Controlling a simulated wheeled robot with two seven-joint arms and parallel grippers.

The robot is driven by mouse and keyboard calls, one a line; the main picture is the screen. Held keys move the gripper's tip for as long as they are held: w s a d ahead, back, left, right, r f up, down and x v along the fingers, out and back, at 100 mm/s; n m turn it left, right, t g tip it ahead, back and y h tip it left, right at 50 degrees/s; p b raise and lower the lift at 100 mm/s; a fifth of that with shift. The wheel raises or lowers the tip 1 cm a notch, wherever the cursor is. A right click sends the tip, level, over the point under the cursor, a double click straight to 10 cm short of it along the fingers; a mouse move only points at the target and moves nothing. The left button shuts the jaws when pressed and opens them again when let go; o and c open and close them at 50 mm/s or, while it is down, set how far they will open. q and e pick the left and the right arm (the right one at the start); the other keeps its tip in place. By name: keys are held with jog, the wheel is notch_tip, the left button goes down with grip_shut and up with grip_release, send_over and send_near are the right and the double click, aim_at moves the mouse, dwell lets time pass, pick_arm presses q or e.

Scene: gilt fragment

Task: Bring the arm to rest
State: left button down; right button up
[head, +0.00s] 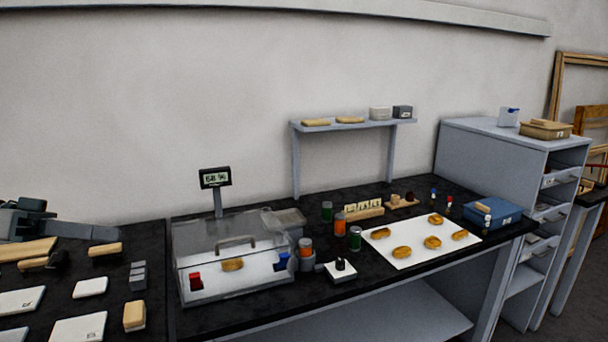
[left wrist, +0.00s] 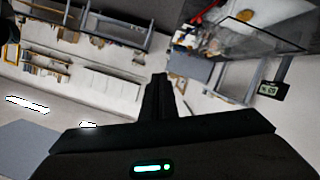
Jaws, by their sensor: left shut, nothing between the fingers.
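My left gripper (head: 105,233) reaches in from the left edge in the head view, above the left part of the black bench. Its long fingers point right and hold nothing. In the left wrist view the fingers (left wrist: 159,97) are together and empty, with the room tilted behind them. My right gripper is in neither view.
A clear case (head: 235,285) with a gilt piece inside stands on the bench, a display (head: 215,178) behind it. Right of it are jars, a white sheet (head: 410,255) with several gilt pieces, and a blue box (head: 490,213). White cards (head: 78,328) lie below the gripper.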

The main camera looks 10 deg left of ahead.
pick_arm(q)
jog(key=s+d+f+n+g+y, duration=0.15)
jog(key=d+f, duration=0.25)
jog(key=f, duration=0.9)
jog(key=s+d+f+y, duration=0.3)
jog(key=d+f, duration=0.1)
jog(key=f, duration=0.8)
jog(key=s+d+f+n+g+y, duration=0.15)
jog(key=d+f, duration=0.25)
jog(key=f, duration=0.9)
jog(key=s+d+f+y, duration=0.4)
jog(key=s+d+f, duration=0.2)
jog(key=s+f, duration=0.45)
jog(key=s+d+n+y, duration=0.1)
jog(key=s+n+y, duration=0.2)
jog(key=s, duration=1)
jog(key=w+d+f+t, duration=0.1)
jog(key=w+f, duration=0.2)
jog(key=f, duration=0.6)
jog(key=w+d+f+t, duration=0.1)
jog(key=w+f, duration=0.1)
jog(key=f, duration=0.7)
notch_tip(320, 180, down, 17)
jog(key=s+d, duration=0.1)
jog(key=s, duration=0.1)
jog(key=shift+s+d+f+t+h+b, duration=0.2)
jog(key=shift+s+d+t+h+b, duration=0.1)
jog(key=shift+s+d, duration=0.05)
